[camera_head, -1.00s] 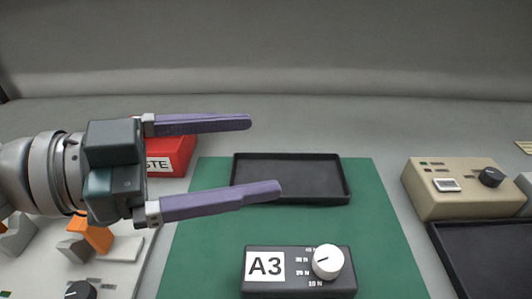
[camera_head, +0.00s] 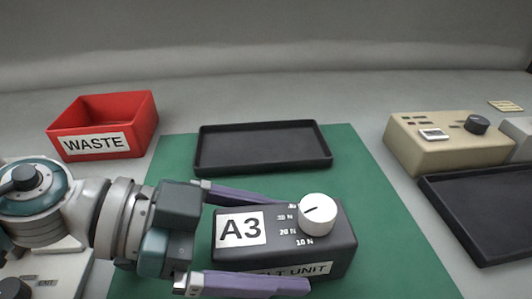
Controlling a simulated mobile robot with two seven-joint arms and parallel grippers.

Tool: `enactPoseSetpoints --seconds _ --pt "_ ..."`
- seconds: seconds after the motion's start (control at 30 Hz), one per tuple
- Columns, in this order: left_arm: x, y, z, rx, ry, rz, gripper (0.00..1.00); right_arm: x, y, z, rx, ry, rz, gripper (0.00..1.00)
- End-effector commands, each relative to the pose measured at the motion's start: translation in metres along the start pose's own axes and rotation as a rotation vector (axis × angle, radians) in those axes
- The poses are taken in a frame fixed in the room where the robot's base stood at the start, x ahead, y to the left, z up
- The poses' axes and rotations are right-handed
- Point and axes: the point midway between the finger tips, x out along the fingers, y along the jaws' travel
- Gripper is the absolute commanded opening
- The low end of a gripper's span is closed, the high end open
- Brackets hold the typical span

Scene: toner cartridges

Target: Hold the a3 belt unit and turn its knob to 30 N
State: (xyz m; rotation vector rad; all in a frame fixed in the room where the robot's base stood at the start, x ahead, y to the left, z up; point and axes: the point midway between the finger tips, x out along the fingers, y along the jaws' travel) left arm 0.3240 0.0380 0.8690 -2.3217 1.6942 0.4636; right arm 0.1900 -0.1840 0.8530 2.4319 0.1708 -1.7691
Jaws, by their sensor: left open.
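The A3 belt unit (camera_head: 285,250) is a dark box with a white A3 label, lying on the green mat (camera_head: 375,235). Its white knob (camera_head: 318,214) is on top at the right, beside a printed scale with 10 N, 20 N and 30 N. The knob's dark line points left, roughly toward the upper scale marks; the exact setting is hard to tell. My left gripper (camera_head: 298,245) is open, with one purple finger on the far side of the unit and one on the near side. The far fingertip is partly hidden by the unit; contact cannot be told. My right gripper is out of view.
An empty black tray (camera_head: 262,128) lies behind the unit. A red WASTE bin (camera_head: 145,118) stands at the back left. A beige box with a dark knob (camera_head: 430,155) and another black tray (camera_head: 480,190) are on the right. The mat right of the unit is clear.

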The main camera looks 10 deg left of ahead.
Motion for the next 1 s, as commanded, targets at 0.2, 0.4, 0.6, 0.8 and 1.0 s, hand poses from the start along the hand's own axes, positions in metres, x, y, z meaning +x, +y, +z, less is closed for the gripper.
enactPoseSetpoints --seconds 0.2,0.4,0.6,0.8,1.0 --pt "0.0108 -0.0001 -0.0005 0.001 0.001 -0.001 1.0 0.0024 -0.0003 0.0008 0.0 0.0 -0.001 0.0" --pt "0.0106 -0.0001 -0.0006 0.001 0.001 -0.001 1.0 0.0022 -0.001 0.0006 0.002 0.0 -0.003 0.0" --pt "0.0104 -0.0001 -0.0006 0.001 0.001 -0.001 0.78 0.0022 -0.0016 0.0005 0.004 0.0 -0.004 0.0" --pt "0.0103 -0.0001 -0.0006 0.001 0.001 -0.001 0.55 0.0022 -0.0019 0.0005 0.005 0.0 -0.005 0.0" --pt "0.0103 -0.0001 -0.0006 0.001 0.001 -0.001 0.33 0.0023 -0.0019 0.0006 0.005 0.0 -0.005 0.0"
